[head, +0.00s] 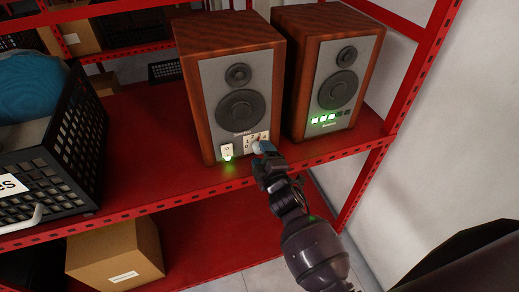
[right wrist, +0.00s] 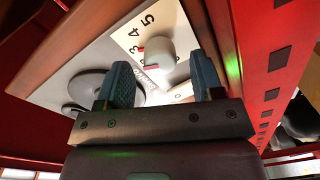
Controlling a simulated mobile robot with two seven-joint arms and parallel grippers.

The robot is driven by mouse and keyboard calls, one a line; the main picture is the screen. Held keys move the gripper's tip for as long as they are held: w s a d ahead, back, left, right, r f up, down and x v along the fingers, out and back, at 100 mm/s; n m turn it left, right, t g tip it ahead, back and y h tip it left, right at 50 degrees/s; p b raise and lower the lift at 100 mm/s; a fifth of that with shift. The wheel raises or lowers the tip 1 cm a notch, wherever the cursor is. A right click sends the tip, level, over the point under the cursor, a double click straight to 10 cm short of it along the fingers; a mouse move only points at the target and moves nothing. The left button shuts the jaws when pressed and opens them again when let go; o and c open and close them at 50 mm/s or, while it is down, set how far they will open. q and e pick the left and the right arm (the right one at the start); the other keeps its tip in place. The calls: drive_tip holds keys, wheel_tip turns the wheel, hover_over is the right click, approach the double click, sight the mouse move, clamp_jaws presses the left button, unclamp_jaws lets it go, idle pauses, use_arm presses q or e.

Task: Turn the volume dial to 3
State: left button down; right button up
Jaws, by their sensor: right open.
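The volume dial is a round white knob (right wrist: 160,55) with a red mark, on a pale number plate on the front of the left speaker (head: 233,82). In the right wrist view the red mark lies beside the 3; 4 and 5 also show on the plate. My right gripper (head: 263,150) is open in front of the dial. In the right wrist view its blue fingers (right wrist: 163,76) stand apart, with the knob ahead between them; I cannot tell whether they touch it. In the head view the gripper partly hides the dial. My left gripper is not in view.
A white switch (head: 227,152) glows green left of the dial. The right speaker (head: 337,80) shows three lit squares (head: 323,119) and darker ones beside them. Both stand on a red shelf (head: 150,150). A black crate (head: 50,150) is left; a cardboard box (head: 115,255) is below.

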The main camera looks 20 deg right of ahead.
drive_tip(key=s, duration=0.8)
drive_tip(key=shift+d, duration=0.25)
drive_tip(key=shift+r, duration=0.1)
drive_tip(key=s+d+f+m+g, duration=0.3)
drive_tip(key=s+d+f+m, duration=0.2)
drive_tip(key=s, duration=0.3)
drive_tip(key=s+d+f+m+g+h, duration=0.1)
drive_tip(key=s+d+f+m+g, duration=0.1)
drive_tip(key=s+d+f+m, duration=0.3)
drive_tip(key=s+m, duration=0.3)
drive_tip(key=shift+f+g, duration=0.2)
drive_tip(key=shift+g, duration=0.2)
